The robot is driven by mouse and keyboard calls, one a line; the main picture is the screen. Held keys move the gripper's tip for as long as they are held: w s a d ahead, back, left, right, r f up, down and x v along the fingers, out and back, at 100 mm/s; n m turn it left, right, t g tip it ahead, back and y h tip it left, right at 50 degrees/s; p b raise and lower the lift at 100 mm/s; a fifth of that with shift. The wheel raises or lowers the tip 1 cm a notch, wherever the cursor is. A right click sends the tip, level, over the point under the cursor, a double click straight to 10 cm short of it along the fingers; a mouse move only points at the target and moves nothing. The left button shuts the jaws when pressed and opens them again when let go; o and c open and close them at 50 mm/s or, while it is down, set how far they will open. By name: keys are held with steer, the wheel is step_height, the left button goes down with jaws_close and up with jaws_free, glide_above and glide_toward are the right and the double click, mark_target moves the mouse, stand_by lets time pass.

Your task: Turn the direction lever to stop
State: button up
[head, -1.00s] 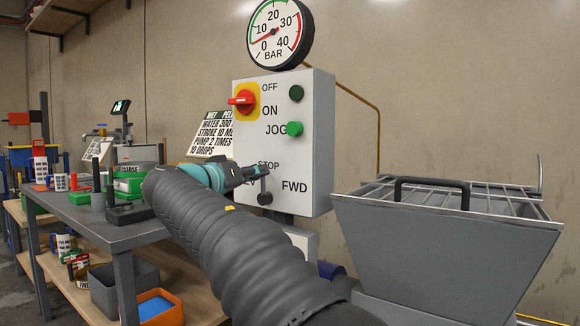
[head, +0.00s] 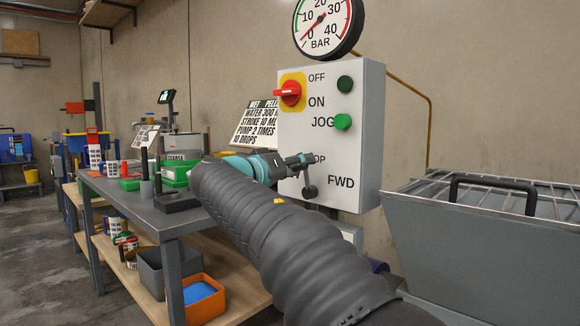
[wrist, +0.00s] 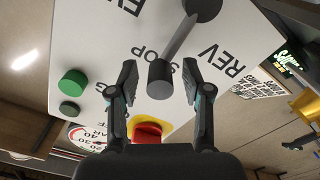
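The direction lever is a grey bar on a dark round hub (head: 309,192) low on the white control panel (head: 330,92). In the wrist view, the lever bar (wrist: 180,36) runs from the hub to a dark cylindrical knob (wrist: 160,78). The knob overlaps the STOP label, and the lever points toward STOP, between FWD and REV. My gripper (head: 306,160) is at the lever's upper end. In the wrist view, my gripper (wrist: 159,80) is open, one finger on each side of the knob, with visible gaps. The head view partly hides the knob.
A red knob (head: 288,93) on yellow and green buttons (head: 342,122) sit higher on the panel. A pressure gauge (head: 322,20) is above. A grey hopper (head: 470,250) with a grille stands at right. A cluttered workbench (head: 150,213) stands at left.

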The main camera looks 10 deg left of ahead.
steer(key=shift+a, duration=0.1)
steer(key=shift+s, duration=0.1)
steer(key=shift+s+a, duration=0.2)
steer(key=shift+a, duration=0.05)
steer(key=v, duration=1.1)
steer(key=shift+s+a+f, duration=0.1)
steer(key=shift+s, duration=0.05)
